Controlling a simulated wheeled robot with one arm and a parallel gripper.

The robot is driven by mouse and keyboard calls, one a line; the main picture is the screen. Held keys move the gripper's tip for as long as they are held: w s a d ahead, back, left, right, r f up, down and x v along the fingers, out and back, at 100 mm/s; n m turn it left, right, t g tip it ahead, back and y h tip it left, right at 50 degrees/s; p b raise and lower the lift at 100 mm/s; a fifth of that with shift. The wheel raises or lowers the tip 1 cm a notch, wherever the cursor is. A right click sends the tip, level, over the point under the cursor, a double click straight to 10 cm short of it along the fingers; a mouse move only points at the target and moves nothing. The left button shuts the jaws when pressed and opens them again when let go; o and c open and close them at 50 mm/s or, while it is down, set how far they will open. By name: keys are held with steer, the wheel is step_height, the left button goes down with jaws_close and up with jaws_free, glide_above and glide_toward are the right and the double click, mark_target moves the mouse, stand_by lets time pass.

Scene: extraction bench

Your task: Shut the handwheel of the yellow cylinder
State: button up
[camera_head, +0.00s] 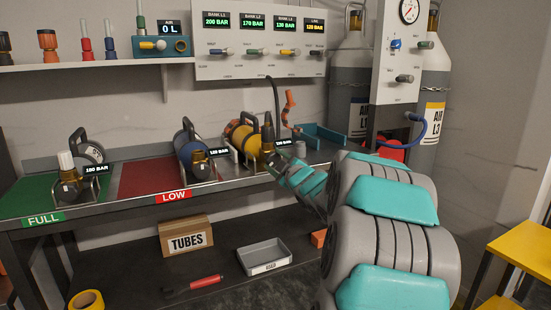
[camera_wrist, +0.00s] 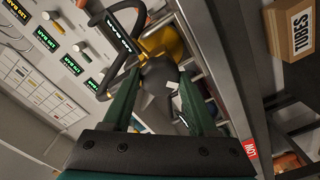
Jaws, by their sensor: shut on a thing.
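The yellow cylinder (camera_head: 242,134) lies in a rack on the bench, with a black carry handle and a brass valve at its near end. Its yellow body also shows at the top of the wrist view (camera_wrist: 166,42). My gripper (camera_head: 269,158) is at the valve end of this cylinder. In the wrist view, the green fingers (camera_wrist: 158,90) stand on either side of a dark grey rounded part, which I take for the handwheel (camera_wrist: 163,92), and are shut on it. The far side of the handwheel is hidden. A black hose rises from the valve area.
A blue cylinder (camera_head: 188,145) lies to the left, near the red LOW mat (camera_head: 150,178). Another cylinder (camera_head: 85,155) lies by the green FULL mat (camera_head: 28,196). A gauge panel (camera_head: 260,40) hangs behind. A TUBES box (camera_head: 186,237) and grey tray (camera_head: 264,256) sit below.

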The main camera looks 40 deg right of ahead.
steer(key=m, duration=0.6)
steer(key=shift+f+m, duration=0.1)
steer(key=shift+m, duration=0.2)
steer(key=m, duration=0.3)
steer(key=shift+m, duration=0.3)
steer(key=m, duration=0.3)
steer(key=shift+a+m, duration=0.1)
steer(key=shift+m, duration=0.3)
steer(key=m+b, duration=0.1)
steer(key=m, duration=0.2)
steer(key=shift+f+b, duration=0.15)
steer(key=shift+b, duration=0.25)
steer(key=m+b, duration=0.2)
steer(key=m, duration=0.2)
steer(key=shift+b, duration=0.3)
steer(key=shift+r+m+b, duration=0.2)
steer(key=shift+m+b, duration=0.35)
steer(key=shift+m, duration=2.05)
